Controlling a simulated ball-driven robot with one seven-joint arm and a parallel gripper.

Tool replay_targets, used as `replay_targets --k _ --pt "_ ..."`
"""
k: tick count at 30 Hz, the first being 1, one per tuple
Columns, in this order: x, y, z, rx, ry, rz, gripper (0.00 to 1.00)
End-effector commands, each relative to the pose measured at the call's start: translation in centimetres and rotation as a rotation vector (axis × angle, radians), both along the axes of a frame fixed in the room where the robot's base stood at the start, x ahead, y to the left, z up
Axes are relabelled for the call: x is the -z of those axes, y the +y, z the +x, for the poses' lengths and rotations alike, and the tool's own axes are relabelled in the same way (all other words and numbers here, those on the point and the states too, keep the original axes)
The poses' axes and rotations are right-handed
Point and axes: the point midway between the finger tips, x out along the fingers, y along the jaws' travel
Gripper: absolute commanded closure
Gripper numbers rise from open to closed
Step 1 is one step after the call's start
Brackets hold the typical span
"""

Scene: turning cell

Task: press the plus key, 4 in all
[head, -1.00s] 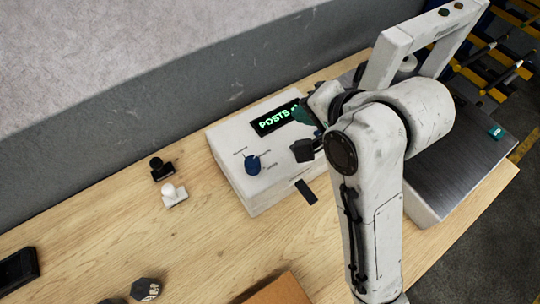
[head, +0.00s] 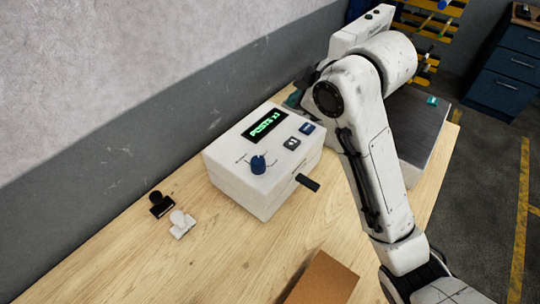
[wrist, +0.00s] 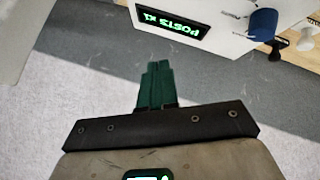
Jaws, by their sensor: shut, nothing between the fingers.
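A white control box (head: 236,184) stands on the wooden bench. The dark grey key (head: 292,143) with a pale mark, seemingly "+1", is in full view in the head view and looks like the plus key. A blue key (head: 307,128) is beside it. My gripper (head: 292,101) is partly hidden behind my arm, off the box's far edge and clear of the keys. In the wrist view its green fingers (wrist: 155,84) are together and empty.
A blue knob (head: 258,164) is on the box, and a dark tab (head: 307,183) juts from its side. A black stamp-like piece (head: 161,204) and a white one (head: 181,224) stand to the left. A brown board (head: 322,279) lies in front. The front-left bench is clear.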

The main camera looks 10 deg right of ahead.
Motion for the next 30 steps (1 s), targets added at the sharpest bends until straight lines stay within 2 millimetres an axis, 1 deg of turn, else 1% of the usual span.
replay_targets --k 1,3,6,20,26,30 --pt "0.0 -0.8 0.2 -0.015 -0.012 -0.032 1.00" --pt "-0.1 -1.4 0.3 -0.036 -0.024 -0.068 1.00" --pt "-0.2 -1.9 0.3 -0.055 -0.034 -0.097 1.00" --pt "0.0 -2.0 0.3 -0.061 -0.036 -0.105 1.00" --pt "1.4 -2.0 0.3 -0.061 -0.035 -0.105 1.00" --pt "3.0 -2.0 0.3 -0.061 -0.035 -0.105 1.00"
